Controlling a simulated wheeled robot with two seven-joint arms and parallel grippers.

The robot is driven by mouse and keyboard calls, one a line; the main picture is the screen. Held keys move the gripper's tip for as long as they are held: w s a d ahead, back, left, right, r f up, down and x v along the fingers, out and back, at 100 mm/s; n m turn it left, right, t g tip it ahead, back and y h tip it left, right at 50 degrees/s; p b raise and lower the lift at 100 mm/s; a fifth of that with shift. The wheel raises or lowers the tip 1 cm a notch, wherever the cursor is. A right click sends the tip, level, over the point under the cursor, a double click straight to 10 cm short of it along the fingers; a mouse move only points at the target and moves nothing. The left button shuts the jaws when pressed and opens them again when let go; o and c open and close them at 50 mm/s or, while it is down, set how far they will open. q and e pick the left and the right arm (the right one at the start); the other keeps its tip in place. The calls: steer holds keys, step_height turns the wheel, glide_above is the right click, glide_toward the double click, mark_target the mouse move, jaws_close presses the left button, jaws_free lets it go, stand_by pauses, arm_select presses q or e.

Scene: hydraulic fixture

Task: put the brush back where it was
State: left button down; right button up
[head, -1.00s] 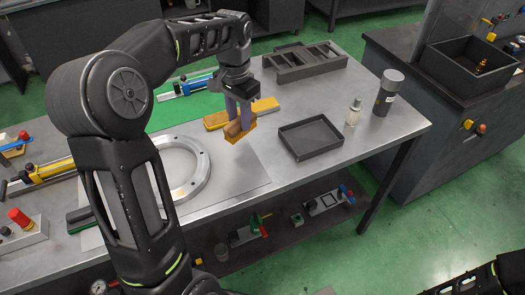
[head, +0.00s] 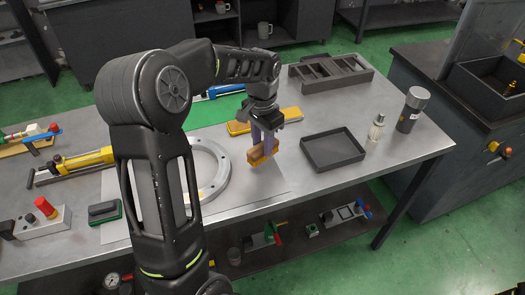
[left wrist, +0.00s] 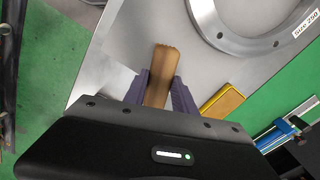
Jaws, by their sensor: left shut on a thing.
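My left gripper (head: 263,140) is shut on the brush (head: 259,155), a brown wooden block with a lighter orange edge. In the left wrist view the brush (left wrist: 160,72) stands between the two purple-grey fingers. It is over the grey metal plate (head: 245,180), to the right of the ring; I cannot tell whether it touches.
A metal ring (head: 222,178) lies left of the brush. An empty dark tray (head: 333,150) is to the right, with a glass bottle (head: 376,128) and a grey canister (head: 411,110) beyond. A dark compartment box (head: 330,74) stands behind. The front right tabletop is clear.

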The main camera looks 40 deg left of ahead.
mark_target(262, 146)
arm_select(q)
steer(key=shift+f+p, duration=0.3)
steer(key=shift+f, duration=1.55)
steer(key=shift+f, duration=0.15)
steer(key=c, duration=1)
jaws_free()
step_height(262, 146, up, 12)
steer(key=shift+r+b, duration=0.2)
steer(key=shift+b, duration=0.4)
